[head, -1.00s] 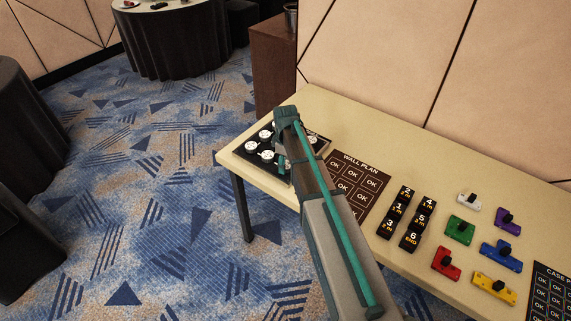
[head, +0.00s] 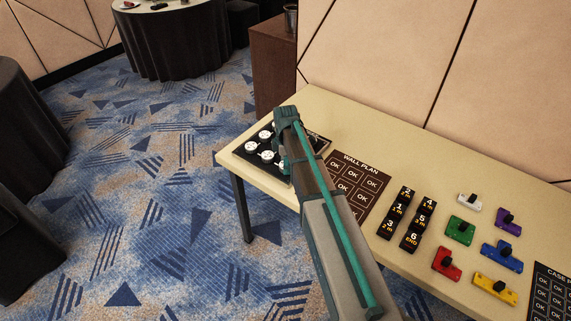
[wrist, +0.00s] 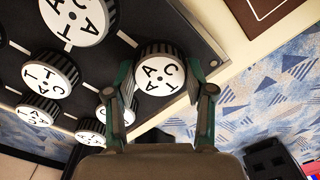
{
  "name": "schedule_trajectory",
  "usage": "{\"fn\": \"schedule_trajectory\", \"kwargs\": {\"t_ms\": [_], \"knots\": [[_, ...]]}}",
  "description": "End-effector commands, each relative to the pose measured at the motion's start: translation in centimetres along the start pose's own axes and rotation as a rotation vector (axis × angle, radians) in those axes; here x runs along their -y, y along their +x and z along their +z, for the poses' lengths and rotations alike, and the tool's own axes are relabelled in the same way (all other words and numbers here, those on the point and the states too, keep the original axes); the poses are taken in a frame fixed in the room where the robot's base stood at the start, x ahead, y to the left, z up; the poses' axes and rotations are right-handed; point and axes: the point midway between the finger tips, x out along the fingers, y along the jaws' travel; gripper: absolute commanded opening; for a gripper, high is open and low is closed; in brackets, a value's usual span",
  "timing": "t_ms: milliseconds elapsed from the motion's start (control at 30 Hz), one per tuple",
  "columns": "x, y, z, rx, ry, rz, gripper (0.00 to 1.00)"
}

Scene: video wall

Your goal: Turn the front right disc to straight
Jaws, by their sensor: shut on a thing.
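The front right disc (wrist: 158,76) is a white-faced knob with a dark ribbed rim and black letters around its centre. It sits near a corner of the black board (wrist: 135,30), and its letters look tilted in the wrist view. My gripper (wrist: 159,73) has one finger on each side of this disc and is shut on its rim. In the head view the black board (head: 240,153) lies at the left end of the table. My arm hides part of its right side there, so the held disc is not clear.
Several other lettered discs, such as one large disc (wrist: 75,18), stand close to the held one. A wall plan card (head: 352,185), black numbered blocks (head: 407,215) and coloured blocks (head: 460,229) lie farther right on the table (head: 330,110).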

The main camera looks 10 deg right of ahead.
Motion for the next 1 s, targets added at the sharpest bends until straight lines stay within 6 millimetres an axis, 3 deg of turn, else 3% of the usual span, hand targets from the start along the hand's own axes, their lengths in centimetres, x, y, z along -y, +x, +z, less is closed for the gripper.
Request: {"fn": "schedule_trajectory", "kwargs": {"t_ms": [333, 367, 500, 833, 1000], "knots": [[-0.1, -0.1, 0.0, 0.000, -0.001, 0.002, 0.18], [-0.1, -0.1, 0.0, 0.000, -0.001, 0.002, 0.58], [-0.1, -0.1, 0.0, 0.000, -0.001, 0.002, 0.79], [0.0, -0.1, 0.0, 0.000, -0.001, 0.001, 0.79], [0.0, -1.4, 0.0, 0.000, -0.001, 0.002, 0.79]]}}
